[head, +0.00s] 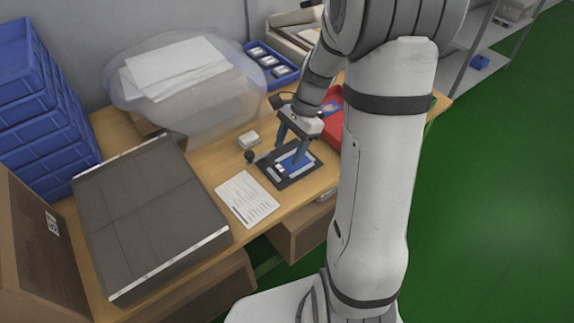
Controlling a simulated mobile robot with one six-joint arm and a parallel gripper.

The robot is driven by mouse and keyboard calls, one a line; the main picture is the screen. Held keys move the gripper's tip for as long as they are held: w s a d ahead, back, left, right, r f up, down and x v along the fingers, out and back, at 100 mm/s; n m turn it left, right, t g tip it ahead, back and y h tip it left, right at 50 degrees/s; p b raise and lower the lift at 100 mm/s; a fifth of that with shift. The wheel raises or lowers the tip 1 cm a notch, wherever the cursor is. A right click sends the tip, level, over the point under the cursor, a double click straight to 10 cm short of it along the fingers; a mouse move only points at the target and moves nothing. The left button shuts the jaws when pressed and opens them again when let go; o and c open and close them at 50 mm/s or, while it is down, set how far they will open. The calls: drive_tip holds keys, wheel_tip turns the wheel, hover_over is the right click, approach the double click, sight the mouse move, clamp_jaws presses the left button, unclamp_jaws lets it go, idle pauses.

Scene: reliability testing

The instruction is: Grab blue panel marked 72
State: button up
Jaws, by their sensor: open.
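A blue panel (297,161) lies in a black-framed fixture (313,170) on the wooden table. Any number on the panel is too small to read. My gripper (290,150) is over the fixture, pointing down, with its two blue-grey fingers apart. The fingertips are close above or at the panel, and I cannot tell whether they touch it. Part of the panel and fixture is hidden behind the gripper.
A printed sheet (247,199) and a large grey panelled box (150,215) lie left of the fixture. A small white block (248,139) is behind it. A red bin (333,118) and blue tray (273,64) stand farther back. Blue crates (40,110) are stacked left.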

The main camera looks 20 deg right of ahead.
sight(281, 167)
drive_tip(key=x, duration=0.5)
drive_tip(key=shift+f, duration=0.15)
drive_tip(key=shift+c, duration=0.3)
drive_tip(key=c, duration=0.7)
